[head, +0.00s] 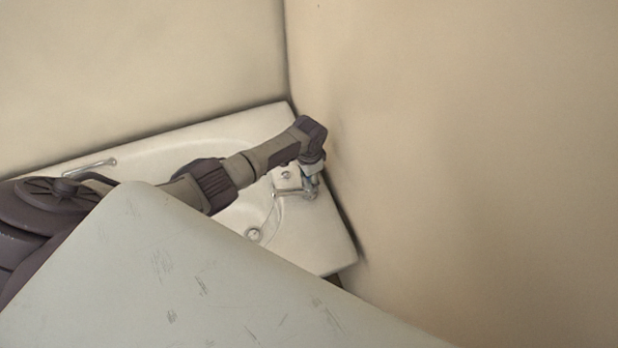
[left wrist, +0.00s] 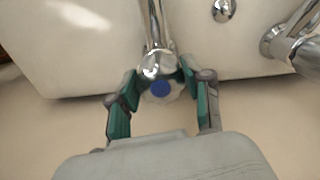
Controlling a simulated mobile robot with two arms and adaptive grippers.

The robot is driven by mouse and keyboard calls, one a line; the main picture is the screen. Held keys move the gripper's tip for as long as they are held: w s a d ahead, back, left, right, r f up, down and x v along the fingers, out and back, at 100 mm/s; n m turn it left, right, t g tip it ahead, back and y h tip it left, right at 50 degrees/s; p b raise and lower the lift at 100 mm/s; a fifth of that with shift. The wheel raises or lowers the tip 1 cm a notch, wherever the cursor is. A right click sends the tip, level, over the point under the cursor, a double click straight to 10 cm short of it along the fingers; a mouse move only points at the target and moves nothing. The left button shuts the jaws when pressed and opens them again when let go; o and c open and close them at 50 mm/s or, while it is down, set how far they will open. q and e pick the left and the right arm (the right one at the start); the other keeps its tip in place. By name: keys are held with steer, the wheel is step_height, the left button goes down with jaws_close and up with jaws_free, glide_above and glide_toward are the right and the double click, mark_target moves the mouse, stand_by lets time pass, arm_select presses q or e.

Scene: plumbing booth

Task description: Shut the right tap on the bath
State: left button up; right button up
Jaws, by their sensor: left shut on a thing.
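The white bath (head: 325,240) stands in the corner, its near side partly hidden. A chrome tap (head: 311,190) stands at its right end by the wall. My left arm reaches across the bath, and my left gripper (head: 312,170) is at this tap. In the left wrist view, the tap's chrome head with a blue-dotted cap (left wrist: 160,88) sits between the green-padded fingers of the left gripper (left wrist: 159,78), which are shut on it. Its chrome pipe (left wrist: 155,25) runs up the picture over the bath. The right gripper is out of view.
Another chrome fitting (left wrist: 290,45) stands to the right in the left wrist view, apart from the fingers. A chrome handle (head: 90,167) is on the bath's far left edge. The beige right wall (head: 450,130) is close beside the gripper.

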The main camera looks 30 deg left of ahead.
arm_select(q)
steer(key=shift+w+m, duration=0.1)
steer(key=shift+m, duration=1.6)
steer(key=o, duration=1.2)
steer(key=shift+c, duration=0.2)
step_height(320, 180, up, 12)
